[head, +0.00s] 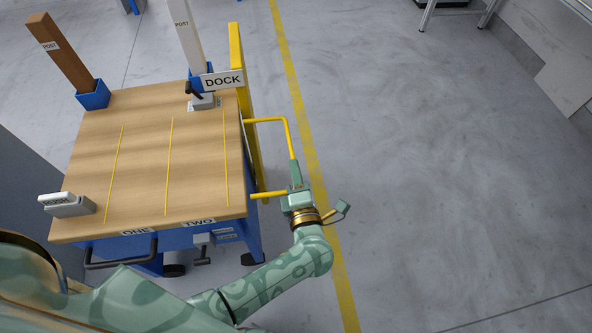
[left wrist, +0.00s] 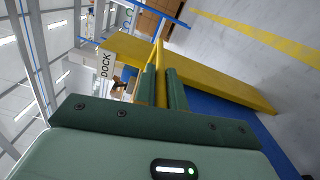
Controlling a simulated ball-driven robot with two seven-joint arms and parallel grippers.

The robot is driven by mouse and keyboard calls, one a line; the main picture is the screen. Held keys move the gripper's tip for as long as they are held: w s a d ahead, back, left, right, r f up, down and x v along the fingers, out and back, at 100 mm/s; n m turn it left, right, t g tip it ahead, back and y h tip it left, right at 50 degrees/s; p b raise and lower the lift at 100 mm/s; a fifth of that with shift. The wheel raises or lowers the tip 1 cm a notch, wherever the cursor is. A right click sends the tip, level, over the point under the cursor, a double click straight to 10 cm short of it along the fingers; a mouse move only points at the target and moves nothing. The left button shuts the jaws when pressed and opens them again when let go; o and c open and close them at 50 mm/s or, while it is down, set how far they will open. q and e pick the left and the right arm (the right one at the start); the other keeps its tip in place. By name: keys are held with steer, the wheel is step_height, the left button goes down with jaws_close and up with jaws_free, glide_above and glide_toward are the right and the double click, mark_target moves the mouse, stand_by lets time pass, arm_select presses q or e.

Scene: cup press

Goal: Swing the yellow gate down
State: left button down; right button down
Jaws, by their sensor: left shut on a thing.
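The yellow gate (head: 247,110) stands upright along the right side of the wooden-topped cart, with a yellow bar handle (head: 274,119) projecting to the right from it. My left gripper (head: 295,175) is at the outer side of this handle, right of the cart, and is shut on it. In the left wrist view the yellow handle (left wrist: 159,60) runs between the two green fingers (left wrist: 162,85), and the yellow gate board (left wrist: 210,75) lies just beyond. The fingers hide part of the handle. My right gripper is not in view.
The cart top (head: 145,150) is bare in the middle, with yellow lines. A DOCK sign (head: 222,80), a white post (head: 186,35) and a brown post (head: 62,55) stand at its far side. A grey block (head: 67,205) sits at the near left corner. The floor (head: 430,170) to the right is clear.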

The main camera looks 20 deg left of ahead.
arm_select(q)
steer(key=shift+d, duration=0.1)
steer(key=c, duration=1.5)
jaws_free()
